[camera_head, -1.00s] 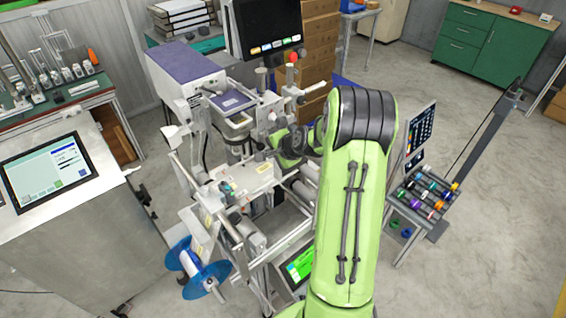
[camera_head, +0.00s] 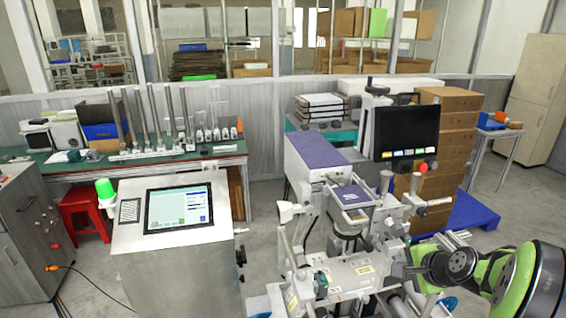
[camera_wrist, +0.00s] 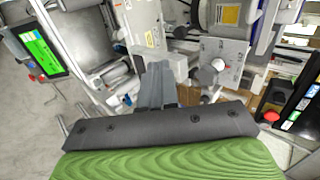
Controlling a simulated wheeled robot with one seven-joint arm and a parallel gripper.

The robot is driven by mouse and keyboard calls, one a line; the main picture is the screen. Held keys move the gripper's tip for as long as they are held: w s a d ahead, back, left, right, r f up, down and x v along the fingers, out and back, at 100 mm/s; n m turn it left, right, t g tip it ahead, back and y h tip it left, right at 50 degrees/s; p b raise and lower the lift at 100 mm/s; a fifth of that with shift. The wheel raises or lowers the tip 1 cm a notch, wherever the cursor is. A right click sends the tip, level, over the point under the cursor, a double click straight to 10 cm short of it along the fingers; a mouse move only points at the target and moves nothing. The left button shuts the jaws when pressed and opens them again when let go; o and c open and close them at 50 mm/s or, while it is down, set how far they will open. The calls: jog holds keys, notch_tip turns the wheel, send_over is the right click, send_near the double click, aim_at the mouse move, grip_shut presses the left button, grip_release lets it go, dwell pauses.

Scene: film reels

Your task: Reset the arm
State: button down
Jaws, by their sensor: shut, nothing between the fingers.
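My arm (camera_head: 520,280), green with dark joints, shows at the lower right of the head view, folded beside the film machine (camera_head: 340,265). My gripper (camera_wrist: 157,82) shows in the wrist view as two grey fingers pressed together, with nothing between them. It points toward the machine's grey and white housings and rollers. I cannot tell from the wrist view whether the fingertips touch the machine. I cannot make out the fingers in the head view.
A steel console with a screen (camera_head: 178,208) stands left of the machine. A red stool (camera_head: 84,215) is at the left. Bare floor shows at the right.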

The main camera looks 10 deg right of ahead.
jog(key=s+a+r+n+g, duration=0.1)
jog(key=s+a+r+n, duration=0.1)
jog(key=s+a+n, duration=0.3)
jog(key=s+a+r+n+g+b, duration=0.1)
jog(key=a+r+n, duration=0.1)
jog(key=a, duration=0.6)
jog(key=s+a+r+n+g, duration=0.1)
jog(key=s+a+r+n, duration=0.1)
jog(key=s+a+n, duration=0.8)
jog(key=s, duration=0.6)
jog(key=shift+f+g+b, duration=0.3)
jog(key=shift+d, duration=0.1)
